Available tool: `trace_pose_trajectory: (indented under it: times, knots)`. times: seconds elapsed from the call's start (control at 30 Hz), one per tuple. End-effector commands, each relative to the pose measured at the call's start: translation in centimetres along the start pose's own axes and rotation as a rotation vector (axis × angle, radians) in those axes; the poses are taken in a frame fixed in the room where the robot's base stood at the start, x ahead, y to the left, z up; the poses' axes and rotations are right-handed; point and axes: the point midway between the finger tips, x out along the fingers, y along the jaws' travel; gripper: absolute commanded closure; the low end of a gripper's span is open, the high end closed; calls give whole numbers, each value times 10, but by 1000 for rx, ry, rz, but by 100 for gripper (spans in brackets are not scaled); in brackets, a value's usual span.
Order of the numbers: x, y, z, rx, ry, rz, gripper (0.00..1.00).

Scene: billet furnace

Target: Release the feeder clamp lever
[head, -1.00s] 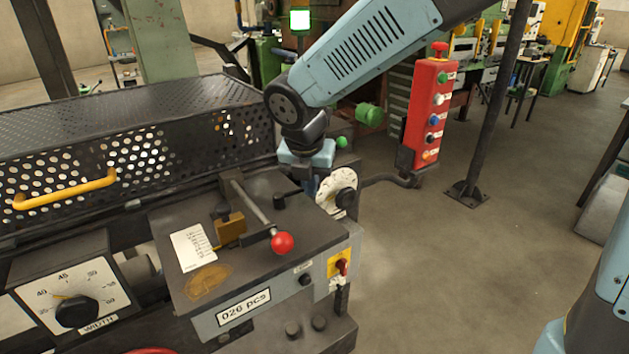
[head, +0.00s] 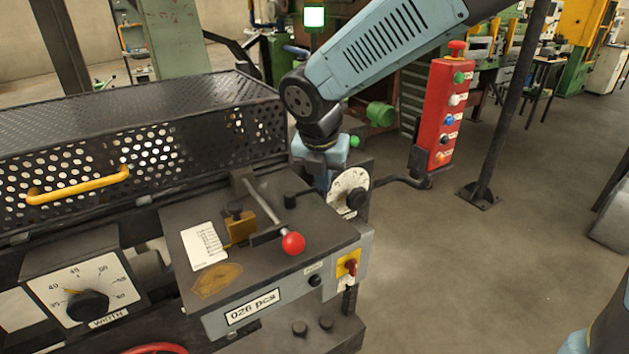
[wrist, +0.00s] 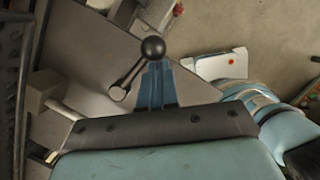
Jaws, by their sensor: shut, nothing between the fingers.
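A lever with a black ball (wrist: 153,47) and a short metal arm stands on a grey plate in the wrist view. My gripper (wrist: 157,66) is shut and empty, its blue fingers ending right at the ball in that view; I cannot tell if they touch it. In the head view my gripper (head: 322,180) points down at the back right of the feeder top, partly hidden by my wrist. A small black-knobbed lever (head: 290,200) is just left of it. A longer lever with a red ball (head: 293,243) lies nearer. I cannot read which lever is named the clamp.
A white dial (head: 350,188) stands right beside my gripper. A red button pendant (head: 440,115) hangs farther right. A perforated guard (head: 130,150) with a yellow handle (head: 78,186) closes off the left. A brass-coloured block (head: 240,228) sits on the top. Open floor lies to the right.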

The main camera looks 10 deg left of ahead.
Motion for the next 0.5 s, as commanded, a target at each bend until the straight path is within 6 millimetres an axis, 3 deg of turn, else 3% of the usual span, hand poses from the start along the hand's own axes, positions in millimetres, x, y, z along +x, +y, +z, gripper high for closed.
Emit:
trace_pose_trajectory:
  times: [0.5]
  knots:
    - [-80, 3, 1, -11, 0, 5, 100]
